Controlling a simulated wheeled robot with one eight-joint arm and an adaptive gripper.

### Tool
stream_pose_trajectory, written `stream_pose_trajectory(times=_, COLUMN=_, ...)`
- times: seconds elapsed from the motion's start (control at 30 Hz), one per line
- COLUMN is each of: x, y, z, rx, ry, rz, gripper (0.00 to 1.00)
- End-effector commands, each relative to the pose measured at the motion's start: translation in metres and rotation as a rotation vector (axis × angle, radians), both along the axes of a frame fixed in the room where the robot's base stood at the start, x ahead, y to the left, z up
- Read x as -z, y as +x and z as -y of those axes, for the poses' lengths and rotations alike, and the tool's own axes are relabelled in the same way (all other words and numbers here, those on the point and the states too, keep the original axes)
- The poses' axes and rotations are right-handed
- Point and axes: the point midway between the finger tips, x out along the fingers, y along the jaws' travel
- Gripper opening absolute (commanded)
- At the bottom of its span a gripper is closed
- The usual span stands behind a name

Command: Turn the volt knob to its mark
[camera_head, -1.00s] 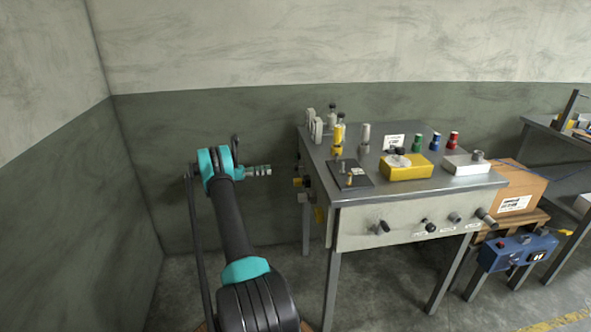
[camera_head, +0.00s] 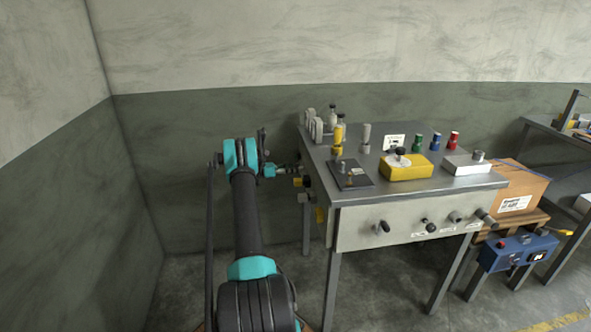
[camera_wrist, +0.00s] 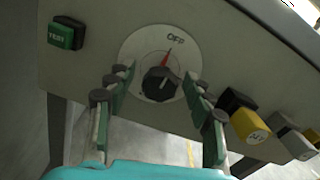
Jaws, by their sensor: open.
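In the wrist view a round black knob (camera_wrist: 160,84) sits on a pale round dial (camera_wrist: 133,48) on the grey side panel (camera_wrist: 95,27). The dial reads OFF, and a red line (camera_wrist: 167,56) runs from the knob's edge toward that word. I cannot read a volt label on it. My gripper (camera_wrist: 158,88) is open, with one finger on each side of the knob in the picture. No contact shows. In the head view my gripper (camera_head: 290,168) is at the left side of the metal bench (camera_head: 400,188); the knob is hidden there.
In the wrist view a green TEST button (camera_wrist: 61,36) is left of the dial and a yellow block (camera_wrist: 249,126) is close right of my gripper. Knobs line the bench's front panel (camera_head: 350,228). A yellow box (camera_head: 405,171) stands on top. Floor left of the bench is clear.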

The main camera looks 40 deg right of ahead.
Motion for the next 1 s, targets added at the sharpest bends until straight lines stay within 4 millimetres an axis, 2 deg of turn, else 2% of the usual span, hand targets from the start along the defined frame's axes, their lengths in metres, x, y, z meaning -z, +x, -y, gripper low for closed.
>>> stream_pose_trajectory(times=0.2, x=0.0000, y=0.0001, z=0.0000, rx=0.000, ry=0.000, rz=0.000, gripper=0.51)
stream_pose_trajectory(times=0.6, x=0.0000, y=0.0004, z=-0.0002, rx=-0.001, ry=0.000, rz=0.000, gripper=0.02)
stream_pose_trajectory(times=1.0, x=0.0000, y=0.0005, z=-0.0004, rx=-0.001, ry=-0.043, rz=0.071, gripper=0.02)
